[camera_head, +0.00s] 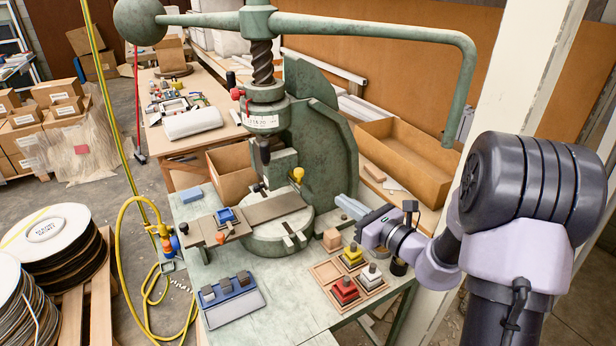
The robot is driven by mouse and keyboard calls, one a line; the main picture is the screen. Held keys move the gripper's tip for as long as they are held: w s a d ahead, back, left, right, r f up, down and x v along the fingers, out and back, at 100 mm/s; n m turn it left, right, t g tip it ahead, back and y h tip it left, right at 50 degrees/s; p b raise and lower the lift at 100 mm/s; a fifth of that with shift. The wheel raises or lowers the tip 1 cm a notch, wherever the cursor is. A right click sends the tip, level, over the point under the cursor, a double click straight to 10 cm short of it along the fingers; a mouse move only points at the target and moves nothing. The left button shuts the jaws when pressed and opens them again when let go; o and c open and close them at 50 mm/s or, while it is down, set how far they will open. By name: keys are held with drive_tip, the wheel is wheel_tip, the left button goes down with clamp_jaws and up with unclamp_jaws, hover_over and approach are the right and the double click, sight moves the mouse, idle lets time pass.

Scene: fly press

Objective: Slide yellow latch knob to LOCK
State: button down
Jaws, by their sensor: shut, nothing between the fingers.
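The yellow latch knob (297,174) is small and round, on the press body just right of the screw's lower end. LOCK markings cannot be made out at this size. The green fly press (322,135) stands on a metal bench, with its screw and ram above the bed. My gripper (362,222) is to the right of the press, low over the bench and pointing left. It is shut and empty, clearly apart from the yellow knob.
A wooden tray with coloured knobbed blocks (344,290) is below my gripper. A blue holder (231,300) lies at the bench front. The press's handle arm (375,32) passes overhead and bends down at right. A cardboard tray (405,160) stands behind.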

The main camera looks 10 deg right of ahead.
sight(302, 174)
drive_tip(key=b+x, duration=0.2)
drive_tip(key=x, duration=1.1)
drive_tip(key=shift+w+a+f, duration=0.1)
drive_tip(key=shift+w+a, duration=0.05)
drive_tip(key=shift+a, duration=0.05)
drive_tip(key=shift+w+a, duration=0.1)
drive_tip(key=shift+w, duration=0.2)
